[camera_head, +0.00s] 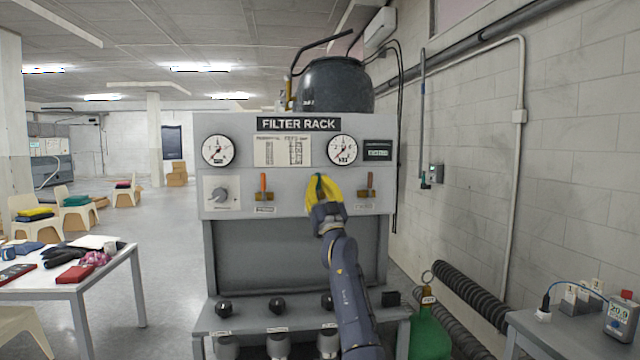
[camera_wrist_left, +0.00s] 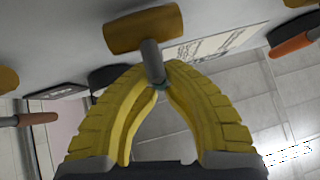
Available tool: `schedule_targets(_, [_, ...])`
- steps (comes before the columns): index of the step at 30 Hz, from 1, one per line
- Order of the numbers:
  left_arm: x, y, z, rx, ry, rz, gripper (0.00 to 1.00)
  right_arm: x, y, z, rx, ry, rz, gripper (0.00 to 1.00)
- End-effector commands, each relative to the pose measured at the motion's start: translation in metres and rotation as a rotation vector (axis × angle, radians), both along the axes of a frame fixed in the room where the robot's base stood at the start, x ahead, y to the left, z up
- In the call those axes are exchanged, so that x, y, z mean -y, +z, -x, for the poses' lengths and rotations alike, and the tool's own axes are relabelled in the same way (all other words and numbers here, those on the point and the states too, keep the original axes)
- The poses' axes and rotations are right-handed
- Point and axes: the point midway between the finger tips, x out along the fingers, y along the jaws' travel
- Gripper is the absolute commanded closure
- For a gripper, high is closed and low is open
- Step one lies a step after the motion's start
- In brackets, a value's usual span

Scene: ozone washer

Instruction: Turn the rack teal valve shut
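The grey filter rack (camera_head: 222,130) stands ahead with a row of small valves on its front panel. The teal valve (camera_head: 319,182) is the middle one. Only the upper part of its upright handle shows in the head view; the rest is hidden by my gripper. My left gripper (camera_head: 322,188) has its yellow fingers at this handle. In the left wrist view the fingertips (camera_wrist_left: 155,80) meet around the teal handle (camera_wrist_left: 160,87), just past the grey stem and brass valve body (camera_wrist_left: 145,28). My right gripper is not in view.
An orange-handled valve (camera_head: 263,183) is to the left and a brown-red-handled valve (camera_head: 370,182) to the right, both upright. A selector knob (camera_head: 220,195) and two gauges (camera_head: 218,150) are on the panel. A lower shelf (camera_head: 250,318) with black knobs juts out below.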

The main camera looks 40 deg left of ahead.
Motion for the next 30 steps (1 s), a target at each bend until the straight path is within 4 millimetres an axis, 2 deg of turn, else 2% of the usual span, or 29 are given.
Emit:
schedule_targets(2, [-0.002,-0.001,0.0,-0.004,0.001,0.002,1.0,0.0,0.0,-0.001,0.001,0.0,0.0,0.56])
schedule_targets(3, [-0.002,-0.001,0.0,-0.003,0.001,0.003,0.91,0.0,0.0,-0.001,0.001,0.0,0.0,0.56])
schedule_targets(11, [-0.001,0.0,0.0,-0.001,0.001,0.0,0.62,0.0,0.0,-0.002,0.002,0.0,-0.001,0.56])
schedule_targets(22, [0.004,-0.005,0.003,-0.001,-0.001,0.0,0.62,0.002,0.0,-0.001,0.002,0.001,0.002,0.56])
schedule_targets(30, [0.03,-0.036,0.018,-0.002,-0.001,0.0,0.62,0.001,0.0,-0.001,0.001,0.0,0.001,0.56])
